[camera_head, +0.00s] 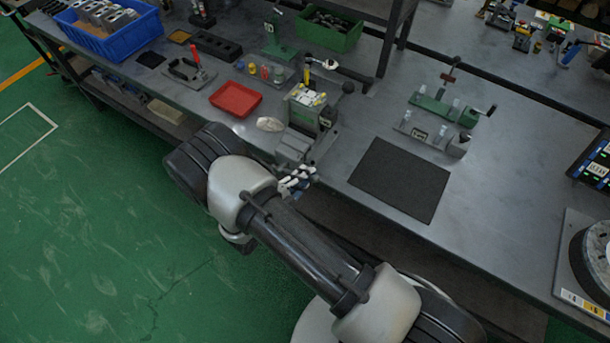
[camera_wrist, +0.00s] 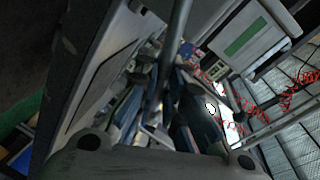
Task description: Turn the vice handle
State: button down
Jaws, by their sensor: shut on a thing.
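The vice (camera_head: 292,148) is grey and stands at the front edge of the bench, just beyond my gripper. My gripper (camera_head: 298,180) is low at the front of the vice, by the bench edge. In the wrist view a thin grey bar, the vice handle (camera_wrist: 178,40), runs down from the top edge towards the middle. My gripper (camera_wrist: 165,160) shows along the bottom of that view and is shut on the handle. The contact itself is small and partly hidden in both views.
A valve block (camera_head: 306,108) with yellow parts sits on top by the vice. A red tray (camera_head: 236,99) and a pale lump (camera_head: 270,124) lie to the left. A dark mat (camera_head: 400,180) lies to the right, with green and grey fixtures (camera_head: 443,108) behind it.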

dwell(0.3)
jog(key=c, duration=1.7)
grip_release()
jog(key=shift+a, duration=0.1)
jog(key=v, duration=1.2)
jog(key=shift+s, duration=0.1)
